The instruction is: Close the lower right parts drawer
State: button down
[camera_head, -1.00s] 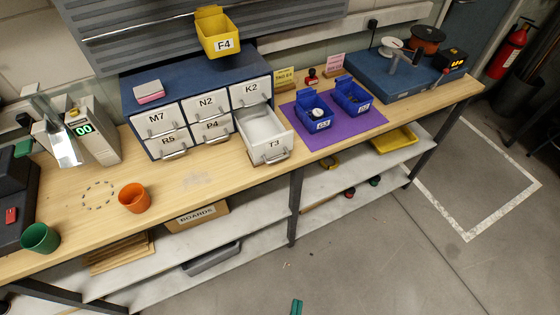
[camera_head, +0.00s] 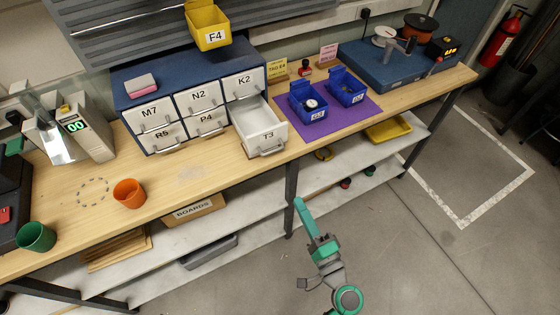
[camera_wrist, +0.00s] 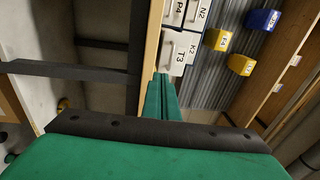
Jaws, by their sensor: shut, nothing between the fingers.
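The lower right parts drawer, labelled T3 (camera_head: 267,137), is pulled out from the blue and white cabinet (camera_head: 170,83). Its light inside shows and looks empty, and its handle faces the front edge of the bench. In the wrist view the T3 drawer front (camera_wrist: 181,53) lies just beyond the fingertips, turned on its side. My gripper (camera_head: 299,203) is green, shut and empty. It is in front of the bench, below and right of the drawer in the head view, and apart from it. The shut fingers also show in the wrist view (camera_wrist: 162,95).
The other drawers, such as K2 (camera_head: 243,84) and P4 (camera_head: 207,121), are shut. A purple mat (camera_head: 335,118) with two blue bins lies right of the open drawer. An orange cup (camera_head: 129,193) stands on the left. The floor before the bench is clear near my arm.

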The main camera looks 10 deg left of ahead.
notch_tip(320, 180, up, 2)
send_near(270, 145)
jog(key=shift+w+a+r+y, duration=0.2)
jog(key=shift+w+a+r, duration=0.15)
jog(key=shift+w, duration=0.2)
jog(key=shift+w+a+r+y, duration=0.2)
jog(key=shift+w+a+r, duration=0.15)
jog(key=shift+w, duration=0.2)
jog(key=shift+w+a, duration=0.1)
jog(key=shift+w, duration=0.05)
jog(key=x, duration=0.5)
jog(key=f+x, duration=0.1)
jog(key=x, duration=0.2)
jog(key=shift+a+f, duration=0.1)
jog(key=shift+f, duration=0.05)
